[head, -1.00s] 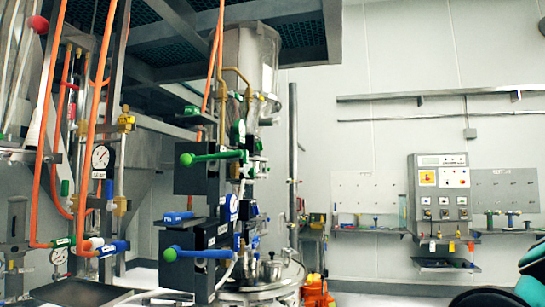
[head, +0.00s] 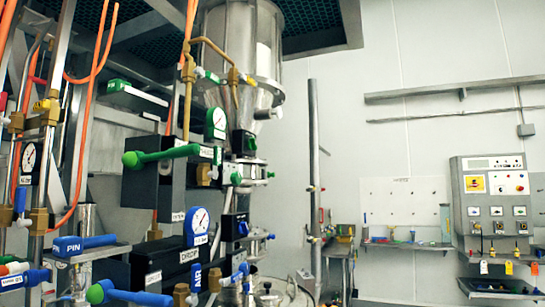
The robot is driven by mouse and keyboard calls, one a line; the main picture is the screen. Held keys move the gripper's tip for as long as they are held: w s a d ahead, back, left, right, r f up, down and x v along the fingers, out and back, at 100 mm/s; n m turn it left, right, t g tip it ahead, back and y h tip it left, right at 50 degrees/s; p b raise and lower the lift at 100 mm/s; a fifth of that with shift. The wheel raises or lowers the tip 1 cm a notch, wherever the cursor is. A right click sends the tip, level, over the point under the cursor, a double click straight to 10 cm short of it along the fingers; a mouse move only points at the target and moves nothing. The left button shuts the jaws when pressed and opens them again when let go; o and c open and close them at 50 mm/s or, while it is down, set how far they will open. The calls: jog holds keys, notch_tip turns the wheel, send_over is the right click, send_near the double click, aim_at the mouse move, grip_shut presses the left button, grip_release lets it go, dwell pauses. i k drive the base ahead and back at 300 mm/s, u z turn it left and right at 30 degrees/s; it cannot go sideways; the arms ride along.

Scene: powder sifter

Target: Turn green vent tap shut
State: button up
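A large green lever tap (head: 160,155) with a ball end sits on a dark box left of the middle in the head view. Its handle points left, almost level, with the ball at its left end. A small label lies at its right end, too small to read. A smaller green knob (head: 236,179) sits just right of and below it. I cannot tell from the labels which green part is the vent tap. My gripper is not in view.
A blue lever tap (head: 128,294) sits below, cut by the bottom edge. A green-ringed gauge (head: 216,122) and blue-ringed gauge (head: 197,222) stand nearby. A blue PIN piece (head: 83,244) rests on a small shelf at left. A control box (head: 490,200) hangs on the right wall.

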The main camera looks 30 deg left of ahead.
aim_at(217, 149)
jog(key=z, duration=0.05)
jog(key=i, duration=0.7)
jog(key=u, duration=0.9)
jog(key=i, duration=0.65)
jog(key=u, duration=0.75)
